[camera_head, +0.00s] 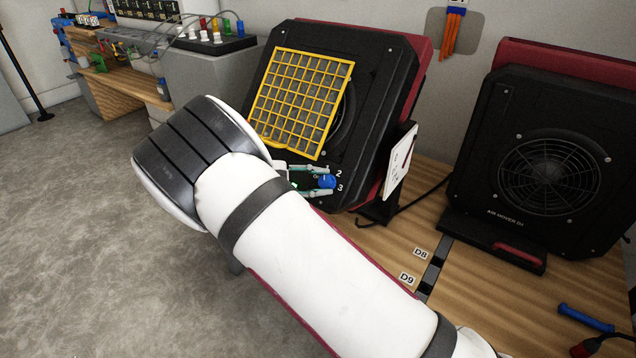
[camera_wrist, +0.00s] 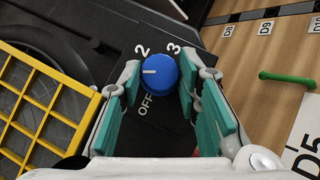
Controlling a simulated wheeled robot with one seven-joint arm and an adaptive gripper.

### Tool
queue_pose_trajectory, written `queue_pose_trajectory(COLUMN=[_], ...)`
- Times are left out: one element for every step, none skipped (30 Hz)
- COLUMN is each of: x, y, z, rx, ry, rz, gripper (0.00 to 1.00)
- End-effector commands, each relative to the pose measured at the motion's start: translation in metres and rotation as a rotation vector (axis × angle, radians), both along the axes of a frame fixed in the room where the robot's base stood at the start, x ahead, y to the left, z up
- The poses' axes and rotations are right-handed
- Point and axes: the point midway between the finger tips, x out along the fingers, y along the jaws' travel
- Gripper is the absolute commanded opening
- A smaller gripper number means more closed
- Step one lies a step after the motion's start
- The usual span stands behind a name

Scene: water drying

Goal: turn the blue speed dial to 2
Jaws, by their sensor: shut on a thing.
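The blue speed dial (camera_head: 327,181) is on the lower front of the black air mover (camera_head: 372,90) with the yellow grille.
The yellow grille (camera_head: 301,101) is close beside my gripper. A white card (camera_head: 399,161) hangs at the machine's right side. A second black air mover (camera_head: 545,165) stands to the right on the wooden surface (camera_head: 390,255). A blue-handled item (camera_head: 586,318) lies at lower right.

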Motion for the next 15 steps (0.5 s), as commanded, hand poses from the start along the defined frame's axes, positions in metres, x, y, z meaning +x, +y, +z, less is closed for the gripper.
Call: queue_pose_trajectory(x=[0.0013, 0.0014, 0.0018, 0.0018, 0.0019, 0.0023, 0.0027, 0.0026, 0.0030, 0.0032, 0.0034, 0.0034, 0.0035, 0.0038, 0.0041], y=[0.0002, -0.0001, -0.0001, 0.0001, -0.0001, -0.0002, -0.0003, -0.0002, -0.0002, -0.0004, -0.0007, -0.0009, -0.0010, -0.0011, -0.0014], z=[0.0002, 0.0003, 0.0011, 0.0013, 0.0017, 0.0021, 0.0024, 0.0025, 0.0030, 0.0032, 0.0035, 0.0039, 0.0043, 0.0048, 0.0054], rx=[0.032, 0.050, 0.073, 0.091, 0.107, 0.132, 0.149, 0.167, 0.189, 0.208, 0.225, 0.248, 0.265, 0.283, 0.306], ry=[-0.023, -0.035, -0.055, -0.067, -0.081, -0.099, -0.113, -0.127, -0.145, -0.159, -0.172, -0.191, -0.204, -0.218, -0.236], rz=[-0.029, -0.047, -0.071, -0.090, -0.107, -0.132, -0.148, -0.166, -0.189, -0.208, -0.226, -0.251, -0.268, -0.286, -0.310], gripper=[0.03, 0.03, 0.03, 0.03, 0.03, 0.03, 0.03, 0.03, 0.03, 0.03, 0.03, 0.03, 0.03, 0.03, 0.03])
